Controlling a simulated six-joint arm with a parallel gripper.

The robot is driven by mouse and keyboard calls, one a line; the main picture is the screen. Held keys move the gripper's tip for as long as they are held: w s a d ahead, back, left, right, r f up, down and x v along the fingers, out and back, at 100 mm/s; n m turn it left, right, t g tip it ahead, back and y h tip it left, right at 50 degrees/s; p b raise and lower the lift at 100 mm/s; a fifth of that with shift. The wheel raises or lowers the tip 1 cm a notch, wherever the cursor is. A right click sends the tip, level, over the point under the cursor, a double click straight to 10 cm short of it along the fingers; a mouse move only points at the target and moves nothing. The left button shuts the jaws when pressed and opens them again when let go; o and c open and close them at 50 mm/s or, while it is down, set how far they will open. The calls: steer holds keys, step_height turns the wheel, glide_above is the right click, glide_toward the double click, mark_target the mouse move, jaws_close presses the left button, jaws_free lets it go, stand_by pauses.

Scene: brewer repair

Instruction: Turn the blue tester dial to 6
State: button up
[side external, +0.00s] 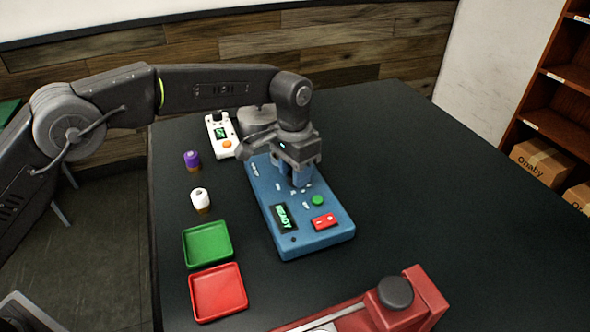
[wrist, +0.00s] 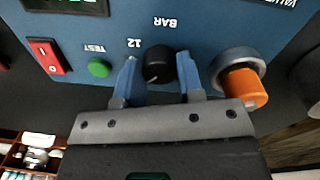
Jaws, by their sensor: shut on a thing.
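The blue tester (side external: 305,240) lies on the dark table, with a lit green READY display (side external: 281,217), a green button (side external: 317,200) and a red switch (side external: 323,222). My gripper (side external: 300,180) points down over its middle. In the wrist view my gripper (wrist: 157,64) has its two blue fingers on either side of the black dial (wrist: 159,64), shut on it. The panel print appears upside down there, with "12" and "BAR" near the dial. The dial's pointer reading is not clear. In the side view the gripper hides the dial.
An orange cylinder (wrist: 243,88) in a grey ring (wrist: 236,62) sits beside the dial. Left of the tester stand a white device (side external: 221,136), a purple-topped piece (side external: 192,159), a white-topped piece (side external: 201,199), a green tray (side external: 207,244) and a red tray (side external: 217,291). A red machine (side external: 428,298) stands in front.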

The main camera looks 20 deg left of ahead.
steer(key=o, duration=0.9)
steer(key=shift+r, duration=0.1)
steer(key=shift+w+a+r, duration=0.1)
steer(key=shift+a+r, duration=0.05)
steer(key=shift+r, duration=3.25)
steer(key=shift+w+a+r, duration=0.1)
steer(key=shift+a+r, duration=0.05)
steer(key=shift+r, duration=3.25)
steer(key=shift+r, duration=0.1)
